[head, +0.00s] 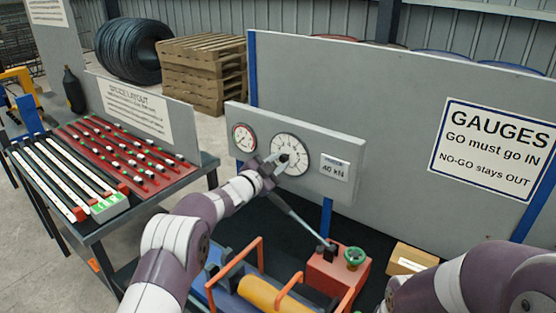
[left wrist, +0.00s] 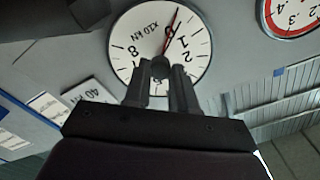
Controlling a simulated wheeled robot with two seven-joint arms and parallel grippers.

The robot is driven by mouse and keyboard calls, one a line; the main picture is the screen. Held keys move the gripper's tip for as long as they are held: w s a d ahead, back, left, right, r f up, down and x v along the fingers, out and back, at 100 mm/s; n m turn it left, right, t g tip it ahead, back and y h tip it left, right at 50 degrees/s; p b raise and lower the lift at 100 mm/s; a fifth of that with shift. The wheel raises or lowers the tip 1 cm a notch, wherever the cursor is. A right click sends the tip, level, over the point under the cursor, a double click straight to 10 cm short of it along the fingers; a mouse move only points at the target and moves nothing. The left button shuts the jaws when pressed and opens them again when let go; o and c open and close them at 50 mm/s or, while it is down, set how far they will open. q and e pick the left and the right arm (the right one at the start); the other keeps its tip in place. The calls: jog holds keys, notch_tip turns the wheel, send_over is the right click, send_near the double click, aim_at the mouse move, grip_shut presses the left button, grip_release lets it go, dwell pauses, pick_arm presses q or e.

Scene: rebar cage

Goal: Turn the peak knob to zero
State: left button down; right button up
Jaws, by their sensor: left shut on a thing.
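A large white round gauge (head: 291,146) marked x10 kN is on a grey upright panel; its dial (left wrist: 135,40) fills the upper middle of the left wrist view. The small dark peak knob (left wrist: 160,66) is at the dial's centre. My left gripper (head: 282,159) reaches the dial from below; its fingertips (left wrist: 161,74) are closed around the knob. A thin red pointer (left wrist: 174,22) runs from the centre past the 0 toward the rim. In the head view the gripper hides the knob. Only part of my right arm shows at the lower right; its gripper is out of view.
A smaller red-rimmed gauge (head: 244,138) is left of the large dial, and a 40 kN label (head: 335,168) is right of it. A rack of bars is at the left.

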pick_arm(q)
jog(key=shift+n, duration=0.7)
jog(key=shift+f, duration=0.15)
jog(key=c, duration=0.9)
grip_release()
jog(key=shift+p, duration=0.3)
jog(key=shift+a, duration=0.1)
jog(key=shift+s+a, duration=0.1)
jog(key=shift+s, duration=0.1)
jog(key=b+v, duration=0.4)
jog(key=v, duration=0.8)
jog(key=shift+s, duration=0.1)
